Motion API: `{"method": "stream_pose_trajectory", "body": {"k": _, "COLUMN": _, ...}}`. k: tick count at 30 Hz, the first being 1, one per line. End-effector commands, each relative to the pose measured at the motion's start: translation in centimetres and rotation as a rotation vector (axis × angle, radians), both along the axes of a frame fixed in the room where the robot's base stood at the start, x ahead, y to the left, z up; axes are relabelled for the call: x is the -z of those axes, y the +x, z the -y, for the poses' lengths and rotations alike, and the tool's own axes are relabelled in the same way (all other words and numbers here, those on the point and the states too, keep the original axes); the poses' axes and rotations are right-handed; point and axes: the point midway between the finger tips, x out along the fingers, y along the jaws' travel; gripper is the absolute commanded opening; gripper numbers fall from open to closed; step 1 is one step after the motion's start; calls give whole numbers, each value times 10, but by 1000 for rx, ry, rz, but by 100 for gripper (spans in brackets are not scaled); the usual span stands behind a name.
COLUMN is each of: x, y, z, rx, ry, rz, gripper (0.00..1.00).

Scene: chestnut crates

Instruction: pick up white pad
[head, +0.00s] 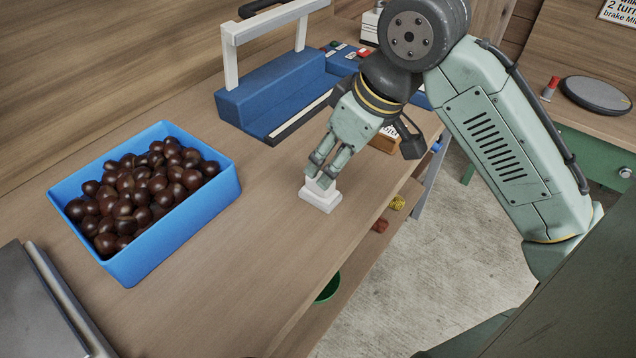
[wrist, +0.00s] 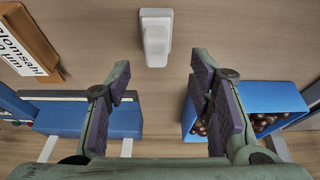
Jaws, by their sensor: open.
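The white pad (head: 321,201) is a small white block with a wider base and a narrower raised top. It stands on the wooden bench near its edge, and in the wrist view it (wrist: 156,40) lies at the top centre, beyond the fingertips. My gripper (head: 321,176) points down at the pad, its fingers overlapping the pad's top in the head view. In the wrist view my gripper (wrist: 160,75) is open, with nothing between the purple-padded fingers. I cannot tell whether a fingertip touches the pad.
A blue crate (head: 189,225) full of chestnuts stands on the left. A blue fixture (head: 270,95) with a white frame stands behind. An orange-brown block with a lettered label (wrist: 25,45) lies near the pad. The bench (head: 235,260) is clear between crate and pad.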

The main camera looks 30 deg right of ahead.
Motion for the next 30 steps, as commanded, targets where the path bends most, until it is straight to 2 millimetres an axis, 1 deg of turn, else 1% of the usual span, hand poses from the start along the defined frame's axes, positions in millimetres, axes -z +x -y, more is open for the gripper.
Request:
{"method": "stream_pose_trajectory", "body": {"k": 8, "x": 21, "y": 9, "z": -1, "rx": -1, "ry": 1, "rz": -2, "gripper": 48}}
{"method": "stream_pose_trajectory", "body": {"k": 13, "x": 45, "y": 19, "z": -2, "rx": -1, "ry": 1, "rz": -2, "gripper": 48}}
{"method": "stream_pose_trajectory", "body": {"k": 16, "x": 55, "y": 23, "z": -3, "rx": -1, "ry": -1, "rz": -1, "gripper": 48}}
{"method": "stream_pose_trajectory", "body": {"k": 19, "x": 58, "y": 24, "z": -4, "rx": -1, "ry": 1, "rz": 1, "gripper": 48}}
{"method": "stream_pose_trajectory", "body": {"k": 24, "x": 59, "y": 25, "z": -4, "rx": -1, "ry": 0, "rz": 1, "gripper": 48}}
{"method": "stream_pose_trajectory", "body": {"k": 30, "x": 58, "y": 24, "z": -4, "rx": -1, "ry": 0, "rz": 1, "gripper": 36}}
